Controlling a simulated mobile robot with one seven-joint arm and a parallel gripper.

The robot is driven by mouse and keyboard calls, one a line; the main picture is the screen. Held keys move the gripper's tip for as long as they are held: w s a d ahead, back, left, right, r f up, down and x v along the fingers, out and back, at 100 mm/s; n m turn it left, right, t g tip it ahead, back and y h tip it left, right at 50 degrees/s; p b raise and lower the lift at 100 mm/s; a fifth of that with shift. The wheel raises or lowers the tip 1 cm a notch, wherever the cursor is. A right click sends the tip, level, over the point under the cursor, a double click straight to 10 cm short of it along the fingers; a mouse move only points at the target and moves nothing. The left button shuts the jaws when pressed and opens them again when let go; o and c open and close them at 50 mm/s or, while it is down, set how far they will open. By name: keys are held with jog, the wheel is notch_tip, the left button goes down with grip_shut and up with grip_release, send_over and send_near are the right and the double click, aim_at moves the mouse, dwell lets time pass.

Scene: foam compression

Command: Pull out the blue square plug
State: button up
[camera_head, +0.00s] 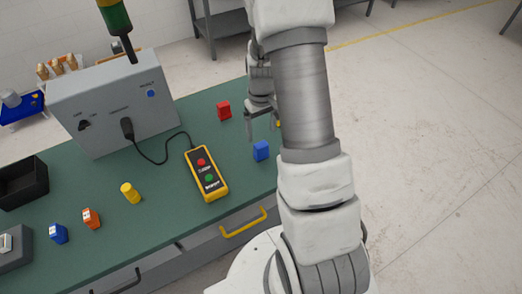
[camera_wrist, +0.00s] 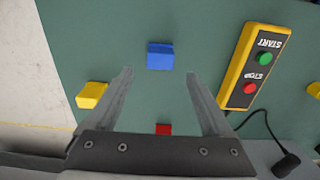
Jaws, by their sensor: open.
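A blue square plug (camera_head: 261,150) stands on the green table near its right edge, beside my arm. In the wrist view the blue plug (camera_wrist: 160,56) lies just past the fingertips, roughly centred between them. My gripper (camera_head: 262,130) points down above the table, close behind the blue plug in the head view. In the wrist view my gripper (camera_wrist: 160,76) has its fingers spread, with nothing held between them. A second, smaller blue piece (camera_head: 58,233) with a pale marking sits at the table's front left.
A red block (camera_head: 223,110) stands left of my gripper; a yellow block (camera_wrist: 91,95) lies left of the fingers. A yellow start/stop box (camera_head: 207,174) is cabled to a grey machine (camera_head: 115,103). Orange (camera_head: 91,218) and yellow (camera_head: 130,192) pieces stand farther left.

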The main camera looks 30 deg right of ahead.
aim_at(261, 145)
jog(key=shift+f+b, duration=3.05)
jog(key=shift+f, duration=1.2)
jog(key=shift+b, duration=0.3)
grip_shut()
jog(key=shift+r, duration=0.1)
jog(key=shift+r+p, duration=1.8)
jog(key=shift+r, duration=1.15)
